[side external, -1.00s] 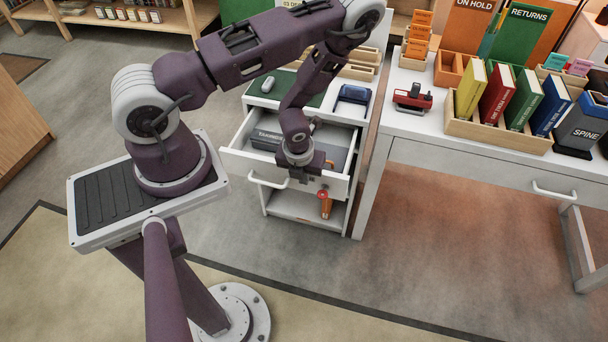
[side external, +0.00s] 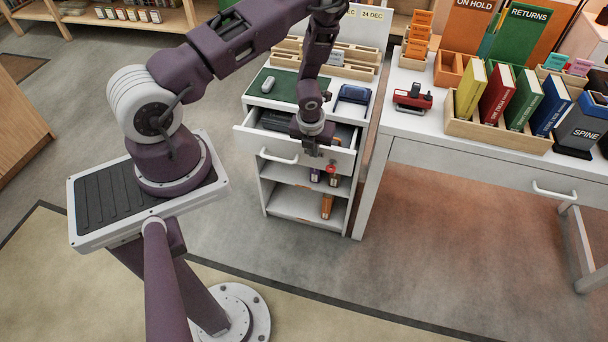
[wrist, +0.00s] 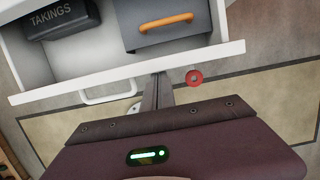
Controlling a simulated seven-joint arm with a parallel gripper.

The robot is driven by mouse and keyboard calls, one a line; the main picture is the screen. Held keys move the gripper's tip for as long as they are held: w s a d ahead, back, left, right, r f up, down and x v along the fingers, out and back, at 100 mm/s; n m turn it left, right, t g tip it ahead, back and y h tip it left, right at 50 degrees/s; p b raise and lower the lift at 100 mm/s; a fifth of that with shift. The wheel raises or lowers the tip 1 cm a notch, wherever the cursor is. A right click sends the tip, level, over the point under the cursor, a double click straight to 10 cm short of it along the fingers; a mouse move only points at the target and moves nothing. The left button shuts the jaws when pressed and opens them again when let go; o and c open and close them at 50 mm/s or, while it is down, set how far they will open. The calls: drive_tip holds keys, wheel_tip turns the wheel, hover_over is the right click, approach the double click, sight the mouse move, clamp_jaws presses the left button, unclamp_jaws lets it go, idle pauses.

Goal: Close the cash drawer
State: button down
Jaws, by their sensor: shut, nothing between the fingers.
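The cash drawer is partly open in the white cabinet; its white front panel (side external: 256,138) shows in the side view and its front edge (wrist: 60,84) in the wrist view. A white bar handle (side external: 278,157) is on the left of the front. A red round piece (wrist: 194,77) is at its right. Inside lie a dark box marked TAKINGS (wrist: 62,18) and a grey piece with an orange handle (wrist: 165,22). My gripper (wrist: 158,90) is shut and empty, pointing at the front panel between handle and red piece. I cannot tell whether it touches the panel.
The cabinet top holds a green mat (side external: 262,92), a dark blue item (side external: 353,95) and wooden trays (side external: 345,68). Below the drawer are open shelves with small items (side external: 327,206). A white desk (side external: 420,135) with books stands to the right. The floor in front is clear.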

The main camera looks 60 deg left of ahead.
drive_tip(key=w+a, duration=0.5)
drive_tip(key=shift+w+a, duration=0.4)
drive_tip(key=shift+d, duration=0.1)
